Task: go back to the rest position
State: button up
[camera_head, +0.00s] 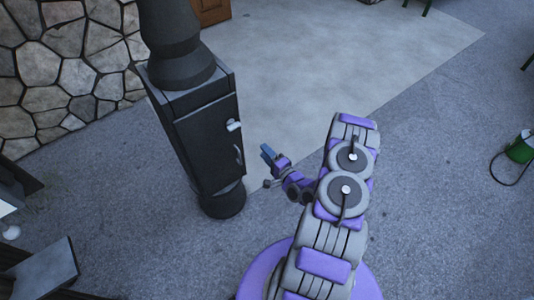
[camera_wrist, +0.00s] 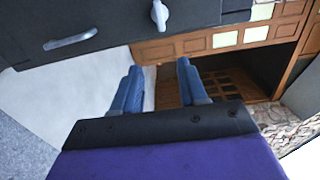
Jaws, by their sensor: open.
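My gripper (camera_head: 268,154) is at the end of my purple and grey arm, to the right of a dark stove-like cabinet (camera_head: 205,135) in the head view. In the wrist view, the two blue fingers of my gripper (camera_wrist: 158,88) are apart with nothing between them. The dark cabinet front (camera_wrist: 110,30) fills the top of that view, with a pale handle and a pale knob. I cannot tell the exact gap between my fingers and the cabinet, but they do not appear to touch it.
A green reel (camera_head: 520,150) with a dark cable lies on the carpet at the far right. A stone wall (camera_head: 70,70) stands at the left. A dark flat-topped piece (camera_head: 45,272) is at the lower left. Carpet (camera_head: 430,190) right of my arm is clear.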

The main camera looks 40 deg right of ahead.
dwell(0.6)
jog(key=w+r+n+g, duration=0.4)
jog(key=w+n+g, duration=0.1)
jog(key=n+g, duration=0.35)
jog(key=s+a+r+n+g+h, duration=0.2)
jog(key=s+r+n+g, duration=0.25)
jog(key=r, duration=0.55)
jog(key=s+a+r+n+g, duration=0.1)
jog(key=s+a+r, duration=0.4)
jog(key=s, duration=0.6)
jog(key=s+a+r+n+g+y+b, duration=0.1)
jog(key=s+a+r+n+g, duration=0.1)
jog(key=s+a+r, duration=0.4)
jog(key=s+a+r+n+g, duration=0.1)
jog(key=s+a+r+g, duration=0.2)
jog(key=s, duration=1.3)
jog(key=a+r, duration=0.3)
jog(key=a, duration=0.3)
jog(key=shift+a+n+g, duration=0.35)
jog(key=shift+n+g, duration=0.05)
